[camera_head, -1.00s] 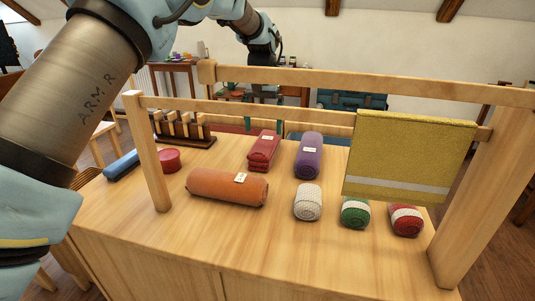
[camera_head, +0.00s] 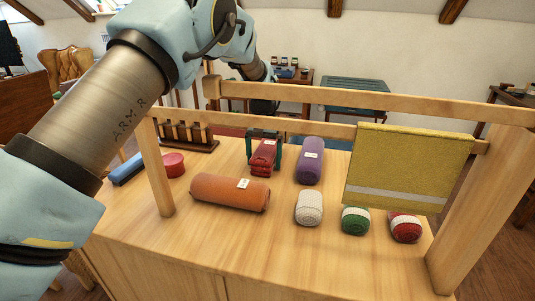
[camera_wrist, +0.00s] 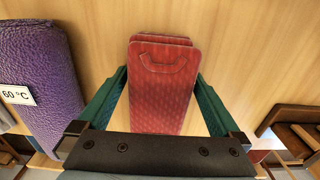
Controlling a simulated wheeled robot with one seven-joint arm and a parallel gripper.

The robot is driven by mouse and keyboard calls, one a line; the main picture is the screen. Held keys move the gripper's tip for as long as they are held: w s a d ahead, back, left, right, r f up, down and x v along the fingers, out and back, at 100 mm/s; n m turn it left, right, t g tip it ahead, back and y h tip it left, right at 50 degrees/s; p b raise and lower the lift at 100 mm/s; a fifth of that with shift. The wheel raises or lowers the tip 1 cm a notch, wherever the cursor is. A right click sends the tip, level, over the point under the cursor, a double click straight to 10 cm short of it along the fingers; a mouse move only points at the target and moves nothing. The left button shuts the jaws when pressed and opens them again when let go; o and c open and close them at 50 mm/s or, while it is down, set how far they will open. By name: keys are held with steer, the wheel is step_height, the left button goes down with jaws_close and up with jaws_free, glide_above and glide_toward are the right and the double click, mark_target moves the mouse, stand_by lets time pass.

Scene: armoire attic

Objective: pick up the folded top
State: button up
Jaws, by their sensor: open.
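The folded top is most likely the red folded cloth (camera_head: 264,158) with a small white tag, lying on the wooden table behind the orange roll. My gripper (camera_head: 264,134) is open, and its green fingers reach down on both sides of the red cloth. In the wrist view the red cloth (camera_wrist: 160,85) lies between the two spread fingers of my gripper (camera_wrist: 160,90), with bare wood showing between it and each finger. Its lower end is hidden by the gripper's dark palm.
A purple roll (camera_head: 309,160) lies close to the right. An orange roll (camera_head: 230,192) and a white roll (camera_head: 309,207) lie in front. A wooden rail (camera_head: 300,127) crosses before the cloth, with a yellow towel (camera_head: 405,165) hanging from it.

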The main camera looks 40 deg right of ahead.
steer(key=shift+c, duration=0.2)
steer(key=c, duration=1.1)
step_height(320, 180, up, 9)
steer(key=shift+f+b, duration=0.1)
steer(key=shift+b, duration=0.8)
steer(key=shift+c, duration=0.2)
steer(key=shift+r, duration=0.65)
steer(key=shift+w, duration=0.1)
